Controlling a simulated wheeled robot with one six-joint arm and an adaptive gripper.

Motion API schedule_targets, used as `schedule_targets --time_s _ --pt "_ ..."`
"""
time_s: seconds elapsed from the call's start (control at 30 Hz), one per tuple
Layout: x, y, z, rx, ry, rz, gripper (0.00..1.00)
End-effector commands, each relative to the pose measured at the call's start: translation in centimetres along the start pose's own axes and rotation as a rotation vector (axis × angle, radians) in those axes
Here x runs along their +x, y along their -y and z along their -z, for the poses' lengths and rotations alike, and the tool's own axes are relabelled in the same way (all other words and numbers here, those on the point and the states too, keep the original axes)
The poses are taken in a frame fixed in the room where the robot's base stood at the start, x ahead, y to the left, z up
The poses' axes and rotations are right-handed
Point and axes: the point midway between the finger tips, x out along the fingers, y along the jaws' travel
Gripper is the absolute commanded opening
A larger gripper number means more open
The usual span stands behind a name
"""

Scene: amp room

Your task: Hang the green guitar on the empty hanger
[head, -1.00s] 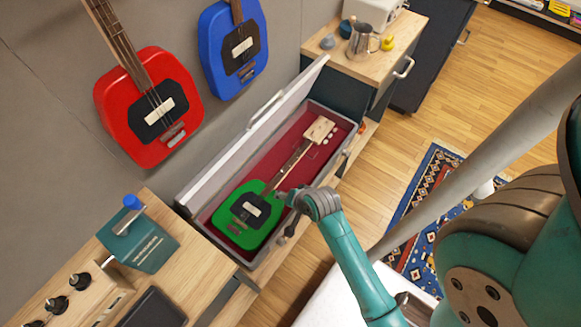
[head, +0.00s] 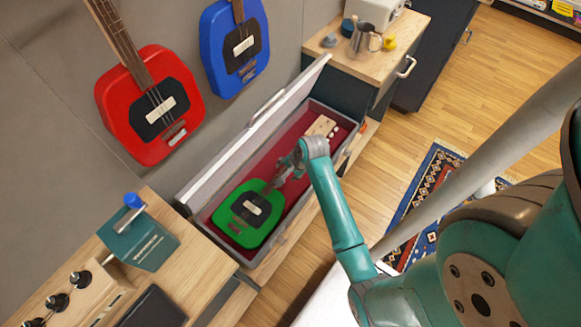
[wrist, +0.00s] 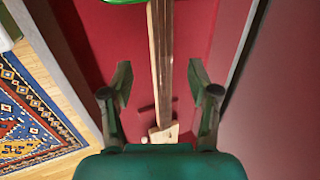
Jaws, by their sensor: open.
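The green guitar (head: 248,214) lies in an open case (head: 262,262) with a dark red lining. Its body is at the near left end and its pale headstock (head: 322,126) at the far right end. In the wrist view the neck (wrist: 161,70) runs between the two open fingers of my gripper (wrist: 158,92), not gripped. The empty hanger is not in view.
A red guitar (head: 150,105) and a blue guitar (head: 236,45) hang on the grey wall. The raised case lid (head: 250,135) stands between case and wall. Wooden counters flank the case, with a metal pitcher (head: 364,40) on the far one.

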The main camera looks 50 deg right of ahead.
Motion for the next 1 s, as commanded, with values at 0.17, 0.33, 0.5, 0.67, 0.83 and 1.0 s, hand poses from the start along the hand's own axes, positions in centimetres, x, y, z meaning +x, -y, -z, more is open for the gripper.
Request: schedule_targets --time_s 0.17,0.33,0.5,0.67,0.83,1.0 --pt "2.4 0.0 0.0 0.0 0.001 -0.001 0.6" --pt "4.4 0.0 0.0 -0.001 0.0 0.0 0.6" --pt "5.8 0.0 0.0 -0.001 0.0 0.0 0.6" --pt "6.5 0.0 0.0 -0.001 0.0 0.0 0.6" --pt "6.6 0.0 0.0 -0.001 -0.001 0.001 0.6" --pt "6.6 0.0 0.0 -0.001 -0.001 0.001 0.53"
